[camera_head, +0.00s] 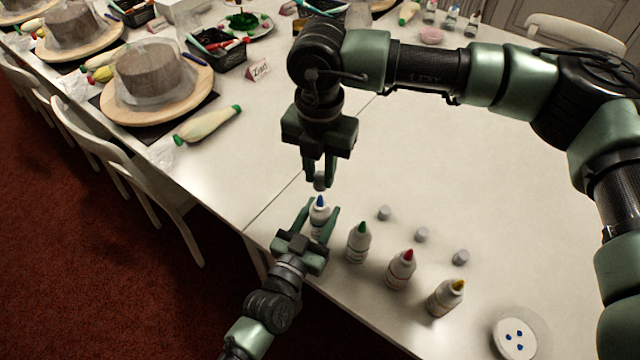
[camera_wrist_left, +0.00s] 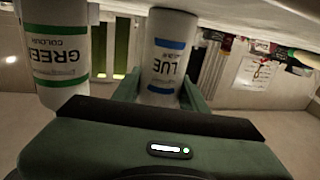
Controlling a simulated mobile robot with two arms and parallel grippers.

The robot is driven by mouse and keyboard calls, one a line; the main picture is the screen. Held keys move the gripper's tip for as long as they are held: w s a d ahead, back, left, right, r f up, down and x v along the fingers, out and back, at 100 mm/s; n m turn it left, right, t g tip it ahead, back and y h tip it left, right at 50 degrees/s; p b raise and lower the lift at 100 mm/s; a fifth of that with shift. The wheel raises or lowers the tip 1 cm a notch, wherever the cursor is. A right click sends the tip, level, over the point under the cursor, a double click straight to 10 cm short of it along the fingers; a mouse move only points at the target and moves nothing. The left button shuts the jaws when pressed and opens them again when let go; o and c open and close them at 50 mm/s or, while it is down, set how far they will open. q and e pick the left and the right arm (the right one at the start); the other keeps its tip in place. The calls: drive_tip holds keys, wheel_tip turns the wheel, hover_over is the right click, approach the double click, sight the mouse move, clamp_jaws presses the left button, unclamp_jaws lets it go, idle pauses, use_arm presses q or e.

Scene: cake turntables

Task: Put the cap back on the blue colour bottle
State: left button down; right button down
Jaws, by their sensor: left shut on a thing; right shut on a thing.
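The blue colour bottle (camera_head: 319,212) stands upright on the table with its blue tip bare. My left gripper (camera_head: 320,222) is shut around its body; the left wrist view shows the blue-labelled bottle (camera_wrist_left: 166,62) between the fingers. My right gripper (camera_head: 319,183) points down directly above the bottle. It is shut on a small grey cap (camera_head: 320,180), which is a little above the blue tip and looks apart from it. The cap is partly hidden by the fingers.
The green bottle (camera_head: 358,243) stands close to the right of the blue one, then the red (camera_head: 401,270) and yellow (camera_head: 445,298) bottles. Loose grey caps (camera_head: 384,213) lie behind them. A white dish (camera_head: 514,338) with blue dots is at the front right.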

sight(319, 197)
drive_tip(key=shift+f, duration=1.35)
drive_tip(key=shift+f, duration=0.85)
drive_tip(key=shift+f, duration=0.6)
